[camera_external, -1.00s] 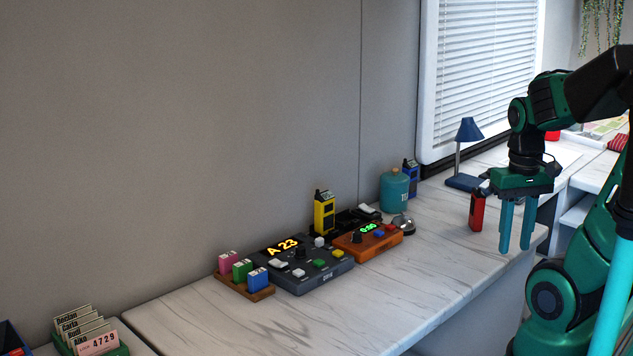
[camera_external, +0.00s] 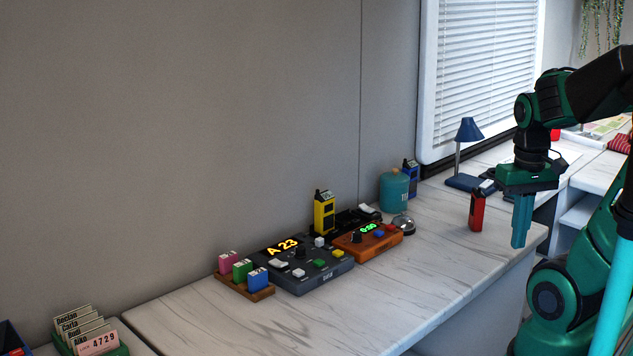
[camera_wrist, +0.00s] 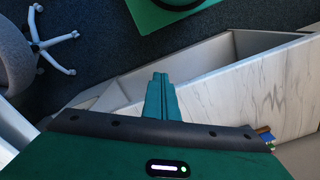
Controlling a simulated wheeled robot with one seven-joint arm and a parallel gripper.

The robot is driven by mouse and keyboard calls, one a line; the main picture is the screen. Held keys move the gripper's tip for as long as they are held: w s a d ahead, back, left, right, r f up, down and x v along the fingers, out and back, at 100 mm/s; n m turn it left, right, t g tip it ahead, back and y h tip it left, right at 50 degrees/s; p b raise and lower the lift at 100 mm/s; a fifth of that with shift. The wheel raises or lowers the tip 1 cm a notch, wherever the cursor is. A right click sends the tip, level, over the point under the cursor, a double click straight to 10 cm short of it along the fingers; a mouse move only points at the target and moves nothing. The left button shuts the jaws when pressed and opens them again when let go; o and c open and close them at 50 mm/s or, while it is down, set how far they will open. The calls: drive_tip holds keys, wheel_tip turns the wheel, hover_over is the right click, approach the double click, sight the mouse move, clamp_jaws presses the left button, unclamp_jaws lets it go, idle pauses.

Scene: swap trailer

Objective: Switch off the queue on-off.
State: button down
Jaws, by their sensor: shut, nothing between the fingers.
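The grey queue box (camera_external: 308,272) sits on the marble counter in the outside view. It has a lit orange display reading "A 23", a black knob and several coloured buttons. A white rocker-like piece (camera_external: 278,264) lies below the display; its setting is too small to tell, and so is which control is the on-off. My gripper (camera_external: 519,244) is at the counter's right end, well right of the box, pointing down with its fingers together and empty. In the wrist view my gripper (camera_wrist: 160,78) shows the closed fingers; the queue box is not seen there.
An orange box (camera_external: 368,243) with a green display stands beside the queue box. A bell (camera_external: 404,224), a yellow radio (camera_external: 324,213), a teal canister (camera_external: 394,191) and a red radio (camera_external: 477,211) stand nearby. The counter front (camera_external: 400,315) is clear.

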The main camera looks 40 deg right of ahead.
drive_tip(key=w+a+r+n+h, duration=0.1)
drive_tip(key=w+r, duration=0.2)
drive_tip(key=w, duration=0.9)
drive_tip(key=w+a+r+n, duration=0.2)
drive_tip(key=w, duration=1)
drive_tip(key=w+a+f+n, duration=0.1)
drive_tip(key=w+a+f, duration=0.1)
drive_tip(key=w+a, duration=0.7)
drive_tip(key=w+a+f+n+t+y, duration=0.1)
drive_tip(key=w+a+f+n, duration=0.1)
drive_tip(key=w+a, duration=0.6)
drive_tip(key=w, duration=0.7)
drive_tip(key=shift+a+f+t, duration=0.15)
drive_tip(key=shift+a+t, duration=0.15)
drive_tip(key=shift+a, duration=0.05)
hover_over(281, 263)
wheel_tip(281, 263, down, 12)
drive_tip(key=shift+f, duration=0.2)
drive_tip(key=shift+s+f, duration=0.25)
drive_tip(key=shift+f, duration=0.4)
